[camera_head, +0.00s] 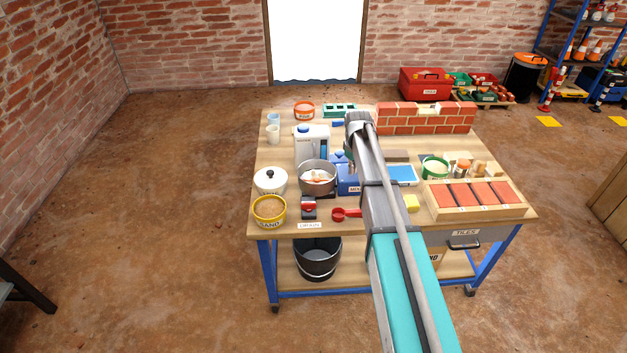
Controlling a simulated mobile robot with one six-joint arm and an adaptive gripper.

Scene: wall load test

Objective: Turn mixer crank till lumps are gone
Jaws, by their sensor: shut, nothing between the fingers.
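The mixer has a blue base (348,182) with partly readable lettering, left of my arm on the workbench. Beside it a grey metal bowl (317,187) holds a pale mix with lighter and orange-brown pieces on top, which look like lumps. I cannot make out the crank; it may be hidden behind my arm. My arm reaches forward over the bench and bends down beyond the mixer. My gripper is hidden behind my own arm links, so I cannot see whether it touches anything.
The bench (262,160) carries a white lidded pot (271,184), a sand tub (269,212), a red scoop (347,214), a white jug (306,150), a tile tray (522,212) and a small brick wall (424,122). A black bucket (318,262) stands below.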

